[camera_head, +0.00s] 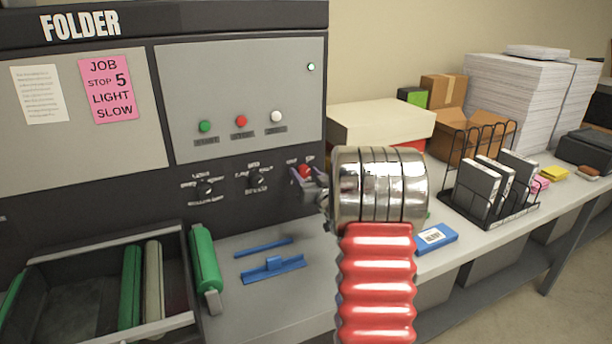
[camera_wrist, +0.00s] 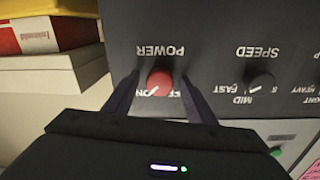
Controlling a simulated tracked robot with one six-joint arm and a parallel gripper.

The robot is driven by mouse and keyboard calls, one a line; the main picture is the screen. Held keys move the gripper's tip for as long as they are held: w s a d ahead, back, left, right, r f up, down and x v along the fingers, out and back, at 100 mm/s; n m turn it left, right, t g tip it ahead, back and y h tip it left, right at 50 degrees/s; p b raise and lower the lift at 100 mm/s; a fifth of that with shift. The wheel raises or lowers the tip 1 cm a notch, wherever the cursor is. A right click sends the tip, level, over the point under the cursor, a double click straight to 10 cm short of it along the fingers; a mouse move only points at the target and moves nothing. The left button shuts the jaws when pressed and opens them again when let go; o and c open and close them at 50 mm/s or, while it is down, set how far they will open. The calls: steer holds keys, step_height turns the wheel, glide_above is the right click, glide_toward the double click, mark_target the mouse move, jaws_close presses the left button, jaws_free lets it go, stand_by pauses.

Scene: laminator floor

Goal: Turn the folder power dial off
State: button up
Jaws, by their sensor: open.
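The folder machine (camera_head: 100,130) fills the left of the head view. Its red power dial (camera_head: 304,170) sits at the right end of the dark dial row, partly hidden by my gripper (camera_head: 308,182). In the wrist view, which is upside down, the red dial (camera_wrist: 160,80) lies under the POWER label. Its white mark appears to point toward the ON side. My gripper (camera_wrist: 158,82) is open, with one dark finger on each side of the dial. I cannot tell whether either finger touches it.
The speed dial (camera_wrist: 262,82) is beside the power dial. A cream-topped box (camera_head: 375,120) and wire rack (camera_head: 500,205) stand right.

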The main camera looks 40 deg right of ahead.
steer(key=c, duration=1)
steer(key=shift+c, duration=0.2)
steer(key=shift+n, duration=0.3)
steer(key=n, duration=0.8)
steer(key=shift+n, duration=0.3)
steer(key=n, duration=0.4)
steer(key=shift+f+n, duration=0.15)
steer(key=shift+n, duration=0.25)
steer(key=shift+a+n+y, duration=0.15)
steer(key=shift+n+y, duration=0.15)
steer(key=shift+n, duration=1.9)
steer(key=shift+f, duration=0.1)
